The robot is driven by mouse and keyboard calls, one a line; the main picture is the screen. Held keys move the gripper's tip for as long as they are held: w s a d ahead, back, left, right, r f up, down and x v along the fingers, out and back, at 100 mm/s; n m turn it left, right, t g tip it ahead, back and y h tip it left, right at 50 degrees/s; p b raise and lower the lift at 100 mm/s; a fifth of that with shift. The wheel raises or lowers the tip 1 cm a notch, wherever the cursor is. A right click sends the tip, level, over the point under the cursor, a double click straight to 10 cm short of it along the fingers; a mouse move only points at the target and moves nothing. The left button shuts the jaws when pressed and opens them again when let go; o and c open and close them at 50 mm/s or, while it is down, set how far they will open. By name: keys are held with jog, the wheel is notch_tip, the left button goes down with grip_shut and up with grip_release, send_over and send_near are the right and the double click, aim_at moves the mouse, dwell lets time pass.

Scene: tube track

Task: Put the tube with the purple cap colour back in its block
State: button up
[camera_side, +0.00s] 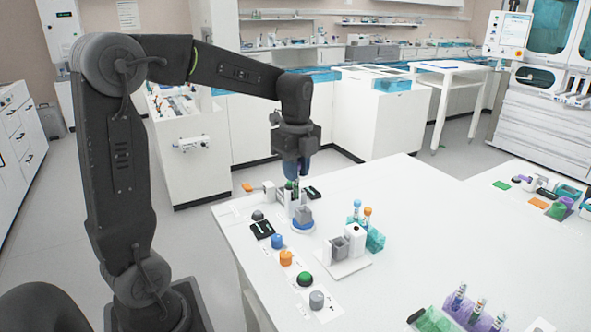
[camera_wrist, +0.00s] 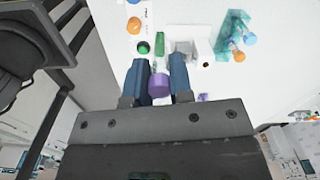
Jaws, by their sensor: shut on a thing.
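The purple cap (camera_wrist: 158,86) of a tube sits between the two blue fingers of my gripper (camera_wrist: 157,78) in the wrist view. My gripper is shut on this tube; the cap hides most of the tube below it. In the side view my gripper (camera_side: 297,172) points down over a small station with a grey block (camera_side: 303,215) on a round blue and white base. The purple cap is not clear there, and I cannot tell whether the tube touches the station. A purple block (camera_side: 470,313) holding several tubes stands at the front right of the table.
A teal block (camera_side: 375,240) with blue- and orange-capped tubes stands right of a white and grey station (camera_side: 345,250). Blue (camera_side: 277,241), orange (camera_side: 286,258), green (camera_side: 305,279) and grey (camera_side: 317,299) knobs line the left edge. The table's middle right is clear.

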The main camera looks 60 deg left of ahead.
jog(key=w+d+f, duration=0.2)
jog(key=w+d, duration=0.4)
jog(key=w, duration=0.2)
jog(key=w+d+f, duration=0.2)
jog(key=w+d, duration=0.3)
jog(key=w, duration=0.3)
jog(key=shift+s+f, duration=0.1)
jog(key=shift+f, duration=2.05)
jog(key=shift+d+f, duration=0.1)
jog(key=shift+f, duration=0.6)
jog(key=shift+f, duration=0.3)
jog(key=shift+f, duration=0.6)
jog(key=o, duration=0.8)
jog(key=shift+o, duration=0.2)
jog(key=shift+r, duration=0.1)
